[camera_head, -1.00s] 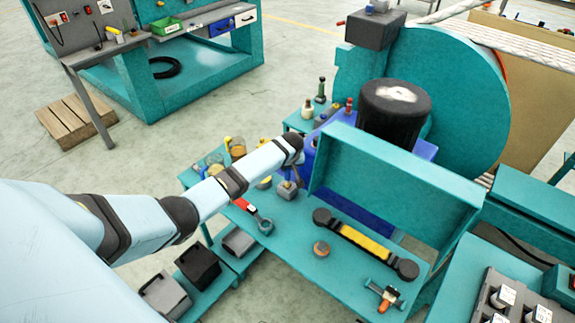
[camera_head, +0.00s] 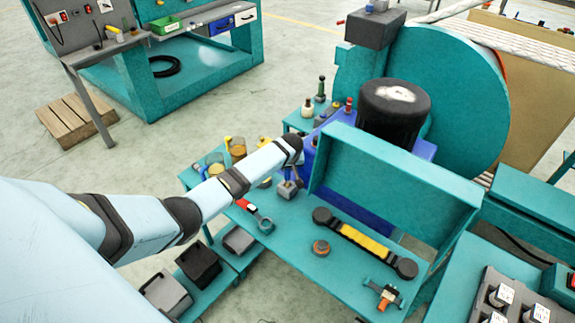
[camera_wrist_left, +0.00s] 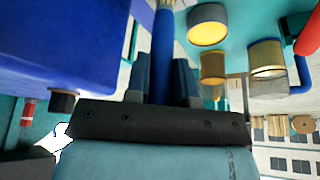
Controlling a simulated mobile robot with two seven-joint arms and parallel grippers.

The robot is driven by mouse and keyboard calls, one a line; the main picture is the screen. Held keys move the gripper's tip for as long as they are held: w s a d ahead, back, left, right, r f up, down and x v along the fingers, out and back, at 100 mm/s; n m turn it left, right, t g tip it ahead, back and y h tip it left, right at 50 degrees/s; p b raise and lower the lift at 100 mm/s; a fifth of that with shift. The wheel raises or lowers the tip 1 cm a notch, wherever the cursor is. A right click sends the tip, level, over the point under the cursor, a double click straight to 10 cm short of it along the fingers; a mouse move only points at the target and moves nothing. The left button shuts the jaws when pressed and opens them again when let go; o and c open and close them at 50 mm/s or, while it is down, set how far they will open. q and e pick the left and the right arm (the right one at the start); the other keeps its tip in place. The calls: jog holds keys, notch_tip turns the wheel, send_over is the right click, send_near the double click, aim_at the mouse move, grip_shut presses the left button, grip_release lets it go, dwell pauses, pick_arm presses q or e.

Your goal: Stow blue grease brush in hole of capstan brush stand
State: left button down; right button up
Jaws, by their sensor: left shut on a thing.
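My left gripper (camera_wrist_left: 164,82) is shut on the blue grease brush (camera_wrist_left: 162,55), with its fingers on both sides of the blue handle. The pale bristle end shows at the top edge of the left wrist view. In the head view my left arm reaches in from the left over the teal bench, and its wrist largely hides the gripper and brush. A small grey block (camera_head: 287,189), possibly the capstan brush stand, sits on the bench just below the wrist. I cannot make out its hole. My right gripper is not in view.
Yellow-topped tins (camera_wrist_left: 208,28) stand close to the gripper. A teal upright panel (camera_head: 395,180) rises to the right of the wrist. A red-handled tool (camera_head: 250,210), a round tin (camera_head: 321,247) and a yellow-black bar (camera_head: 365,243) lie on the bench (camera_head: 290,260).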

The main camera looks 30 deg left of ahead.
aim_at(288, 170)
pick_arm(q)
jog(key=shift+f, duration=1.8)
dwell(1.9)
jog(key=c, duration=0.9)
grip_release()
jog(key=v, duration=1.4)
jog(key=s+d+f+m+t+h, duration=0.2)
jog(key=s+d+f+m, duration=0.1)
jog(key=s+d+f, duration=0.4)
jog(key=s+d+f+m+t+h, duration=0.15)
jog(key=s+d+f+m, duration=0.25)
jog(key=s, duration=0.5)
jog(key=s+d+r+m+t+h, duration=0.1)
jog(key=s+d, duration=0.2)
jog(key=s, duration=0.3)
jog(key=s+d+r+m+t+h, duration=0.1)
jog(key=s+d+r+m, duration=0.1)
jog(key=s, duration=0.3)
jog(key=s+d+r+m+t+h+p, duration=0.1)
jog(key=s+d+t, duration=0.1)
jog(key=s, duration=0.4)
jog(key=shift+s+d+r+m, duration=0.25)
jog(key=shift+s+d+m, duration=0.15)
jog(key=shift+d, duration=0.5)
